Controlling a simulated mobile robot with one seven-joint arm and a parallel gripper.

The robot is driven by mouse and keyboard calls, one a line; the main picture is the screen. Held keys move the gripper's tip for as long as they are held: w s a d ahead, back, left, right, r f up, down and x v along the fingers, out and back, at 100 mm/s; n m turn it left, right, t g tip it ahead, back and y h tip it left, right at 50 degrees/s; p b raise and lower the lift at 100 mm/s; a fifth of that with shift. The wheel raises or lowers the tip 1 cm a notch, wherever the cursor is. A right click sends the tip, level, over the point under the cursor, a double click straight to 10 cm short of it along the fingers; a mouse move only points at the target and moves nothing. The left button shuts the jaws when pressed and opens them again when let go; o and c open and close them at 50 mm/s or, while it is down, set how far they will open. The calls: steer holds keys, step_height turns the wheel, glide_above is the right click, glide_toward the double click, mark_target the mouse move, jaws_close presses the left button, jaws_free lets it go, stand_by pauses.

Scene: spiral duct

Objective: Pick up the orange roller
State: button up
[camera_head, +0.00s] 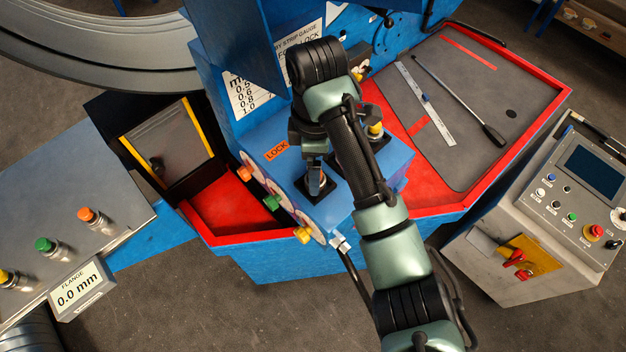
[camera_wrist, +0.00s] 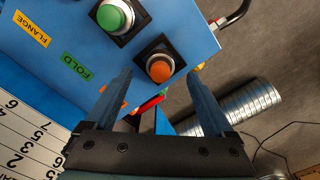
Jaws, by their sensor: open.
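An orange-topped roller (camera_wrist: 160,68) with a silver collar sits in a black square socket on the blue panel in the wrist view. My gripper (camera_wrist: 158,76) is open, and its fingers point toward this roller, one on each side in the picture. I cannot tell whether they touch it. In the head view my gripper (camera_head: 317,188) is over the near socket and hides most of the roller. A green-topped roller (camera_wrist: 115,15) sits in a neighbouring socket. Another orange-topped cylinder (camera_head: 86,214) stands on the grey bench at left.
A yellow-topped roller (camera_head: 375,130) sits close behind my gripper. Orange, green and yellow knobs (camera_head: 272,202) line the panel's left side. The red-edged tray (camera_head: 460,110) at right holds a ruler and a rod. A control box (camera_head: 575,190) stands at right.

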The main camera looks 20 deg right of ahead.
steer(key=shift+f+p, duration=0.65)
steer(key=shift+f, duration=1)
jaws_close()
